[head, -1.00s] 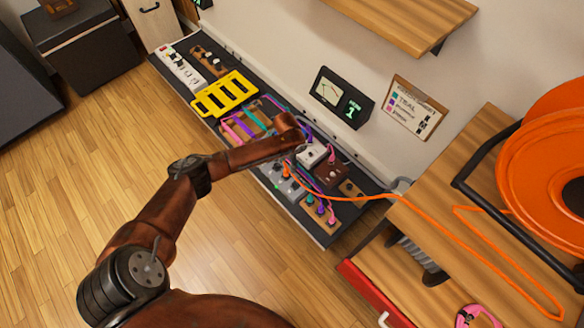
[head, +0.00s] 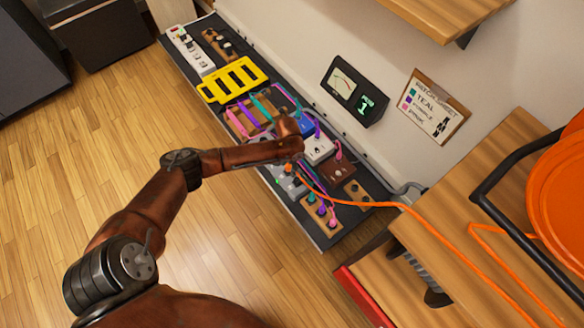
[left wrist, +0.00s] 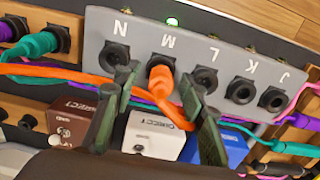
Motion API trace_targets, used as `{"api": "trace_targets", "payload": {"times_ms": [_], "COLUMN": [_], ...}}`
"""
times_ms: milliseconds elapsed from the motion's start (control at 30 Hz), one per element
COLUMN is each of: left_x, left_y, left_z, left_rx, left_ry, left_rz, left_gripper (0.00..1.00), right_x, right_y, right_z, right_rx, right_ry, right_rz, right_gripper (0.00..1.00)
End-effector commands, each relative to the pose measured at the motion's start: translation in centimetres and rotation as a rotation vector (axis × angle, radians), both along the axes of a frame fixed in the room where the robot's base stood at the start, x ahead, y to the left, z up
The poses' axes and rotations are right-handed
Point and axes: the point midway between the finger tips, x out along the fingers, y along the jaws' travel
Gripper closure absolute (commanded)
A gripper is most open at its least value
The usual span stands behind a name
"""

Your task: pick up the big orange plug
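The big orange plug (left wrist: 162,80) sits in the jack marked M on a grey jack panel (left wrist: 215,62) in the left wrist view. Its orange cable curves away from it. In the head view the plug (head: 289,169) shows small beside the end of my left arm. My left gripper (left wrist: 155,78) is open, its two dark green fingers apart on either side of the plug. I cannot tell whether either finger touches it. In the head view the gripper is mostly hidden by my own arm. My right gripper is not in view.
The orange cable (head: 378,204) runs right to the wooden desk and an orange reel (head: 562,190). Pink, purple and teal cables crowd the bench. White (left wrist: 155,135), blue and brown boxes sit close by the fingers. A yellow rack (head: 234,79) stands farther along. The wall is close behind.

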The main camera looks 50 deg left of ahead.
Motion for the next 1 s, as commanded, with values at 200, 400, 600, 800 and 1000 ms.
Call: {"api": "trace_targets", "payload": {"times_ms": [200,400,600,800,1000], "left_x": [0.1,0.09,0.08,0.07,0.08], "left_y": [0.01,0.0,0.0,-0.01,-0.02], "left_z": [-0.08,-0.07,-0.09,-0.11,-0.11], "left_rx": [0.001,0.001,0.0,0.0,0.0], "left_ry": [-0.003,-0.002,-0.002,-0.002,-0.002], "left_rz": [0.0,-0.001,-0.001,-0.001,-0.001], "left_gripper": [0.62,0.69,0.82,0.96,1.0], "right_x": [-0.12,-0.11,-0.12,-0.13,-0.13], "right_y": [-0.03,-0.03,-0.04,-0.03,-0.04], "right_z": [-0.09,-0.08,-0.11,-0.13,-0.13], "right_rx": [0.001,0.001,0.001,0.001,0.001], "right_ry": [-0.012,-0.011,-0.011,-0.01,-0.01], "right_rz": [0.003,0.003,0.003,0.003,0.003], "right_gripper": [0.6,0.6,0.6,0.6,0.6]}}
